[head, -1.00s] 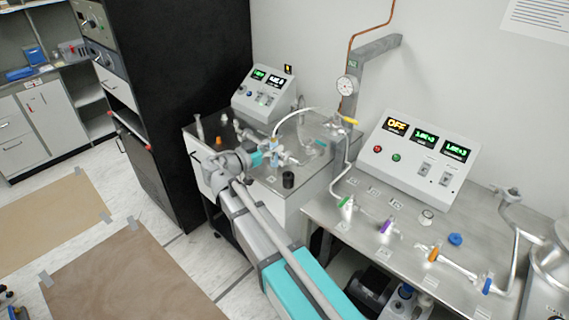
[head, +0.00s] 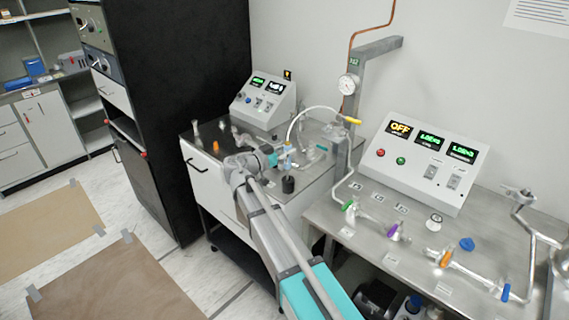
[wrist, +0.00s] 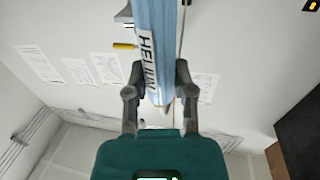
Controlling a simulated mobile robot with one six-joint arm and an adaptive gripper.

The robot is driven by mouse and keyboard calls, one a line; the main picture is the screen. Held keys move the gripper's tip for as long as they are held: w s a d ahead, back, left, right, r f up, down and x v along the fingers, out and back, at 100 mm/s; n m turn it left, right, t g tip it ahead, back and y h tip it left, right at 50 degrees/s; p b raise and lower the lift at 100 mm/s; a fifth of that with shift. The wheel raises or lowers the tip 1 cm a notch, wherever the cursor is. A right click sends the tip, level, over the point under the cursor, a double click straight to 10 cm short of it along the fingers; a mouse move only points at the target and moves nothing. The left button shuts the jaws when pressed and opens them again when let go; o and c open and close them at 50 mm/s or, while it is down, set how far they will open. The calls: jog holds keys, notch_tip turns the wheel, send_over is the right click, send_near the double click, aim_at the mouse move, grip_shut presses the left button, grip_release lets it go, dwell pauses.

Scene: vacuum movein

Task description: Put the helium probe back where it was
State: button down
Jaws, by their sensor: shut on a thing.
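The helium probe (wrist: 153,45) is a blue body with a white label reading HELIUM in the wrist view. My gripper (wrist: 158,80) is shut on it, one dark finger on each side. In the head view my gripper (head: 279,158) is above the left steel-topped cart, and the probe (head: 288,150) shows there only as a small blue patch. A white curved tube (head: 305,112) rises from beside it to a yellow tip (head: 353,121) near the grey post. The probe's lower end is hidden in the head view.
A small black cylinder (head: 288,184) stands on the cart (head: 215,160) just below my gripper. Glassware and a control box (head: 264,99) stand behind. The right bench (head: 385,225) carries valved glass tubing and a larger box (head: 420,155). A black cabinet (head: 185,80) stands left.

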aim_at(288, 160)
jog(key=shift+f, duration=0.1)
dwell(0.3)
jog(key=shift+w+d+f+b, duration=0.15)
jog(key=shift+w+f+b, duration=0.25)
jog(key=shift+f+b, duration=1.5)
jog(key=shift+b, duration=0.1)
jog(key=shift+f+b, duration=0.3)
jog(key=shift+f, duration=0.1)
jog(key=shift+c, duration=2.3)
grip_release()
